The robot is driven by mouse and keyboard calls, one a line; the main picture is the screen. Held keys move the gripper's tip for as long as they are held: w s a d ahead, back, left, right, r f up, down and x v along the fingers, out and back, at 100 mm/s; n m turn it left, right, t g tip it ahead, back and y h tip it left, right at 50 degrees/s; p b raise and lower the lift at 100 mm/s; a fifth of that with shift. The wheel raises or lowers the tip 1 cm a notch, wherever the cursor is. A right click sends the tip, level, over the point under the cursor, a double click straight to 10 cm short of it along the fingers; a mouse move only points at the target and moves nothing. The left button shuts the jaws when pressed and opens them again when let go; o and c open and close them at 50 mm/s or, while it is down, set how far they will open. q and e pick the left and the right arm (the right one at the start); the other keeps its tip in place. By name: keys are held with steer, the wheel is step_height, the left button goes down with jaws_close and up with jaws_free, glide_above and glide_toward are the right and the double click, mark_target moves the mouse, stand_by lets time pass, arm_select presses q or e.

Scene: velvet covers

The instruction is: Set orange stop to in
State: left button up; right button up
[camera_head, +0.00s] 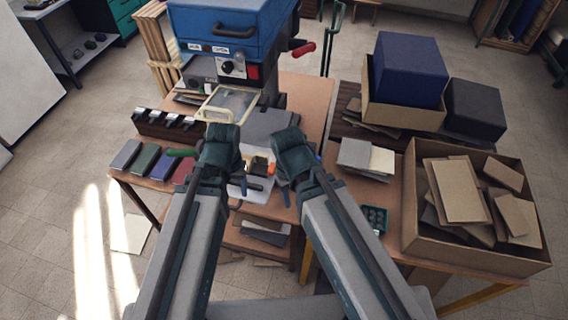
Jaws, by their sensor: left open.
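A small orange piece (271,169), which looks like the orange stop, shows low on the machine's front, in the gap between my two arms. It is small and partly hidden by the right wrist, so I cannot tell its in or out position. My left gripper (220,125) is open, left of and beyond the orange piece, at the lower edge of a cream-framed clear guard (250,98). I cannot tell whether it touches the guard. My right gripper (288,134) is just right of the orange piece; its fingers are not clear.
A blue machine head (226,22) with a red-tipped lever (304,49) stands behind. An open cardboard box (470,255) and a blue box (409,68) stand right.

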arm_select(q)
steer(key=w+r+t+p, duration=0.1)
steer(key=w+r+p, duration=0.2)
steer(key=w+r, duration=0.1)
steer(key=m+t+h, duration=0.2)
steer(key=t, duration=0.1)
glide_toward(272, 167)
steer(key=d+v, duration=0.1)
steer(key=v, duration=0.4)
steer(key=shift+w+a, duration=0.15)
steer(key=shift+a, duration=0.25)
steer(key=shift+f, duration=0.1)
steer(key=b+x, duration=1.3)
steer(key=shift+f, duration=0.3)
steer(key=shift+r, duration=0.1)
jaws_close()
